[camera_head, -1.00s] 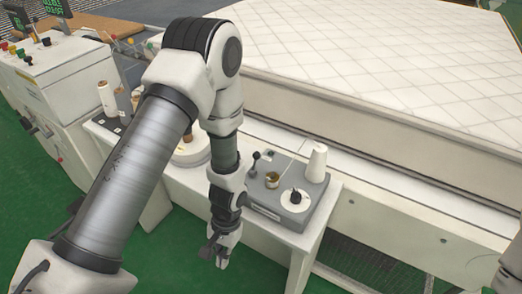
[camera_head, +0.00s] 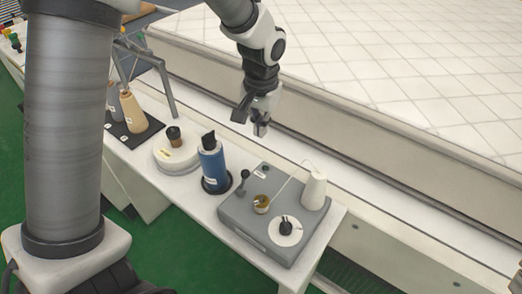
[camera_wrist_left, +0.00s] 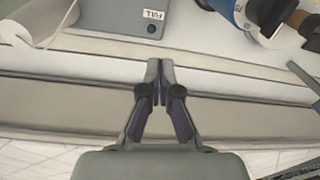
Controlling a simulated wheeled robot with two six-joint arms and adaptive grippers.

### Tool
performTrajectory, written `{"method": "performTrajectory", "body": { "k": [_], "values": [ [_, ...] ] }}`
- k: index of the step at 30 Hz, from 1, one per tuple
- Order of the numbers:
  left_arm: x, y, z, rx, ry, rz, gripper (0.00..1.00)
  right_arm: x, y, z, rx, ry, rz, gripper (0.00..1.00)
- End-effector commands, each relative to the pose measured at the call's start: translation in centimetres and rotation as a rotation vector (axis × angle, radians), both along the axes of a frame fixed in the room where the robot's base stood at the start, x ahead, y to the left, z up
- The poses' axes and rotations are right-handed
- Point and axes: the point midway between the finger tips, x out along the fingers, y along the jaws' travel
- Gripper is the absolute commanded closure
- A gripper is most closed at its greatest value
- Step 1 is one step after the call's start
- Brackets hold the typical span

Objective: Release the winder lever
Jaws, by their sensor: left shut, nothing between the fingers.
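The grey winder (camera_head: 245,222) sits on the white side table. Its lever (camera_head: 243,178), with a dark knob, stands at the box's back left. A brown-gold bobbin (camera_head: 261,204) is in the middle, with a dark-knobbed white dial (camera_head: 285,230) in front. A white thread cone (camera_head: 314,190) stands at the right, with a thread running towards the bobbin. My left gripper (camera_head: 252,122) is shut and empty, above and behind the winder, apart from the lever. In the left wrist view, the closed fingertips (camera_wrist_left: 159,66) point towards the winder's edge (camera_wrist_left: 120,18) with a "FULL" label.
A blue bottle (camera_head: 212,166) stands just left of the winder. A round white stand (camera_head: 176,155) with a brown spool and a dark tray (camera_head: 133,133) with a tan cone are further left. The quilted mattress (camera_head: 400,75) lies behind, beyond a white ledge.

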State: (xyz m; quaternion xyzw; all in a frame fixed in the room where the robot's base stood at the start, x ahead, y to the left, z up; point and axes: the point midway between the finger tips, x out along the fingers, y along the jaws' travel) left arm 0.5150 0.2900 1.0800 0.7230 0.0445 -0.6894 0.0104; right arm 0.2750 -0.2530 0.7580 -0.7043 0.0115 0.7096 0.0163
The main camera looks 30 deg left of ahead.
Motion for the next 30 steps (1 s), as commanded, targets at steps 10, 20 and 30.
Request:
{"method": "performTrajectory", "body": {
  "k": [10, 20, 30],
  "values": [
    [0.0, 0.1, -1.0, 0.000, 0.002, -0.001, 1.00, -0.1, 0.0, 0.2, 0.000, 0.002, 0.000, 0.40],
    [0.2, 0.4, -7.6, -0.001, 0.006, 0.000, 1.00, 0.0, 0.0, 1.1, 0.000, 0.001, 0.000, 0.40],
    [-2.9, 0.2, -8.9, -0.001, 0.001, -0.002, 1.00, 0.0, 0.0, 2.2, 0.000, 0.001, 0.000, 0.40]
  ]
}}
